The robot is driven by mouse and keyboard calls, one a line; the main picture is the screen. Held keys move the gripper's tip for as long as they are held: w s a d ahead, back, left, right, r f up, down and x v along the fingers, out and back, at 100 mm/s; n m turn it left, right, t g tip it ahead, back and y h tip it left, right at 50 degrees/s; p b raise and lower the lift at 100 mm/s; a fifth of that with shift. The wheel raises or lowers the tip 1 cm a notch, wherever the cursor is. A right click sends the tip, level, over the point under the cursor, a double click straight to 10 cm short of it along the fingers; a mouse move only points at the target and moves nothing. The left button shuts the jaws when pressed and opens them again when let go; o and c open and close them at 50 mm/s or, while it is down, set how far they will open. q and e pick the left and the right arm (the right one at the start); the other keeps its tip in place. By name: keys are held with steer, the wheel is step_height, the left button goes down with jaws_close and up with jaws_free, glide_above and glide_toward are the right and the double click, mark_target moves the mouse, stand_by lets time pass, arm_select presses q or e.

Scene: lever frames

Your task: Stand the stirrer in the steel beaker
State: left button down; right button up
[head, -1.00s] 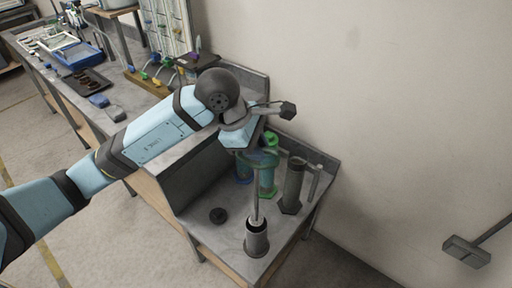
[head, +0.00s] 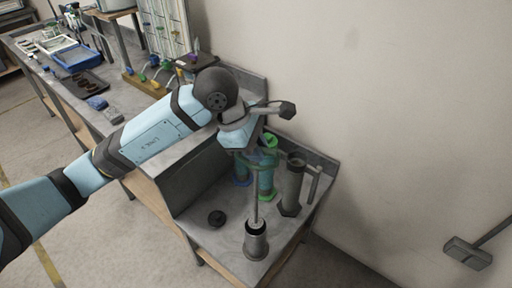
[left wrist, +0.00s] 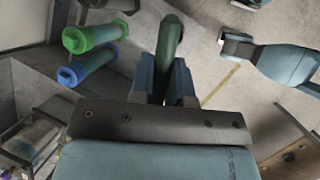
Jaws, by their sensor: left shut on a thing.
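My left gripper (left wrist: 172,85) is shut on the dark green handle of the stirrer (left wrist: 168,42). In the head view the gripper is mostly hidden under my wrist. The stirrer's thin grey shaft (head: 255,207) hangs about upright below it. The steel beaker (head: 256,245) stands upright near the front of the low grey bench. The shaft's lower end reaches the beaker's dark mouth and appears to be inside it. How deep it goes is hidden. The beaker is not clear in the left wrist view.
A green cylinder (head: 268,176) and a blue cylinder (head: 242,168) stand behind the beaker. A dark grey cylinder (head: 292,190) stands to its right, close by. A black disc (head: 217,218) lies left of it. The wall is beyond the bench.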

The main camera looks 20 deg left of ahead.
mark_target(252, 166)
arm_select(q)
steer(key=shift+f+b, duration=1.95)
steer(key=shift+f, duration=0.05)
step_height(252, 166, down, 2)
steer(key=shift+f+b, duration=0.15)
steer(key=shift+b, duration=1)
steer(key=shift+f+b, duration=0.6)
arm_select(e)
steer(key=shift+m+g, duration=0.3)
steer(key=f, duration=0.3)
steer(key=w+f, duration=0.1)
steer(key=f, duration=0.1)
steer(key=shift+a+f, duration=0.2)
steer(key=shift+a, duration=0.2)
steer(key=shift+r, duration=0.15)
